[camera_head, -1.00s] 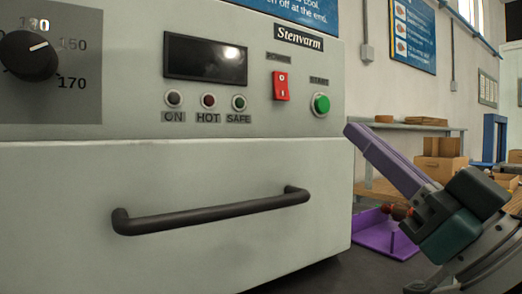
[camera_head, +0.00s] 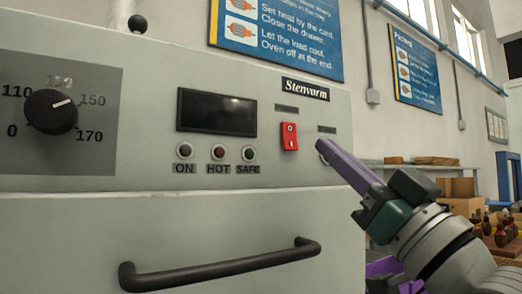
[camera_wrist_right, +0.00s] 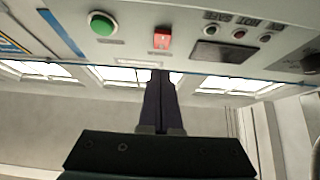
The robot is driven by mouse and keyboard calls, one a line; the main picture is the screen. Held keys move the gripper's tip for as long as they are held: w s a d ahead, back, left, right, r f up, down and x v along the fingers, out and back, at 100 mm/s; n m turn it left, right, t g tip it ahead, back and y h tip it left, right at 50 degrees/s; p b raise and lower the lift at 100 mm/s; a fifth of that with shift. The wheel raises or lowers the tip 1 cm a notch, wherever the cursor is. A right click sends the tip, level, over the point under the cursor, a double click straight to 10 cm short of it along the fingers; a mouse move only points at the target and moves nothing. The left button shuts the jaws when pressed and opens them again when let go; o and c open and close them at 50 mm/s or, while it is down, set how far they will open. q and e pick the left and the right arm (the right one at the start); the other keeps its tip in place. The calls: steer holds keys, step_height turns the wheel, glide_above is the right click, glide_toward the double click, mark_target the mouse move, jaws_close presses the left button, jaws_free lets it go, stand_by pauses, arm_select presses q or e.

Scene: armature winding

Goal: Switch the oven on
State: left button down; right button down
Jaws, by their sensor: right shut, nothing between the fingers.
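The oven (camera_head: 90,225) is a pale grey cabinet with a dark, blank display (camera_head: 217,112). Its red power rocker switch (camera_head: 289,136) sits under the POWER label, and also shows in the right wrist view (camera_wrist_right: 162,39). The green start button (camera_wrist_right: 102,24) shows in the right wrist view; in the head view the fingertips cover it. My right gripper (camera_head: 326,148) has its purple fingers shut and empty, pointing at the panel just right of and below the switch. In the right wrist view its fingers (camera_wrist_right: 160,80) point toward the switch, apart from it. My left gripper is not in view.
A temperature dial (camera_head: 51,112) is at the panel's left. Three indicator lamps (camera_head: 219,152) sit below the display, all looking unlit. A black drawer handle (camera_head: 220,268) juts from the front.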

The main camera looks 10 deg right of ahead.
mark_target(292, 139)
steer(key=shift+w+a+r+b, duration=0.15)
steer(key=shift+w+a, duration=0.15)
steer(key=shift+w, duration=0.55)
steer(key=shift+w+a+r+b, duration=0.1)
steer(key=shift+w+a, duration=0.25)
steer(key=shift+w, duration=0.5)
steer(key=shift+w+a+r+b, duration=0.15)
steer(key=shift+w+a, duration=0.15)
steer(key=shift+w, duration=0.55)
steer(key=shift+f, duration=0.1)
steer(key=shift+f, duration=0.1)
